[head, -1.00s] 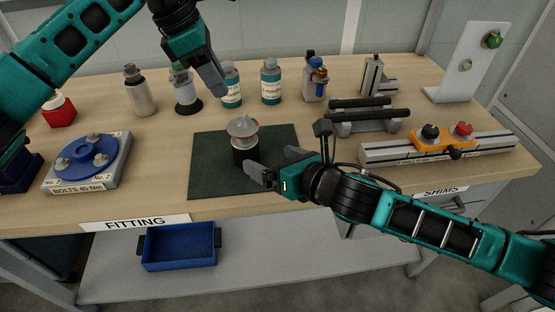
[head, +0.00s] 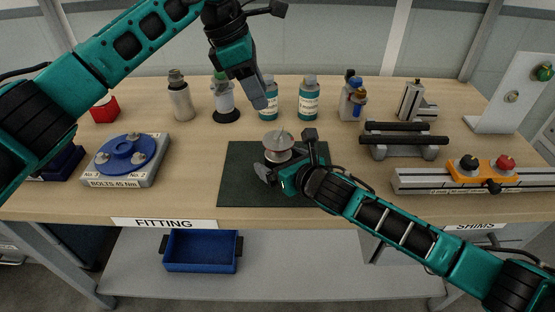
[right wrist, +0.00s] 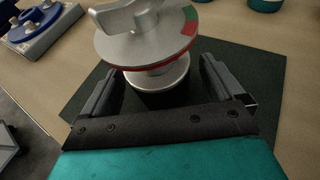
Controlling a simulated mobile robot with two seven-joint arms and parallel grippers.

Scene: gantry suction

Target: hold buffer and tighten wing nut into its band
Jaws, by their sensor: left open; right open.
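The buffer (head: 278,146) stands upright on the dark green mat (head: 236,180), its lower body mostly hidden by my right gripper in the head view. In the right wrist view the buffer's silver disc (right wrist: 150,46) carries a wing nut (right wrist: 122,14), and a red and green band (right wrist: 188,26) shows at the disc's edge. My right gripper (head: 272,172) is open, with one finger on each side of the buffer's body below the disc. A gap shows at the fingers; contact cannot be told. My left gripper (head: 262,100) points down behind the buffer, above the table and empty.
Several bottles (head: 308,98) stand along the back, close to my left gripper. A blue bolt plate (head: 125,153) is at left. A black-barred stand (head: 403,140) and a rail with an orange block (head: 482,168) are at right. The mat's left part is clear.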

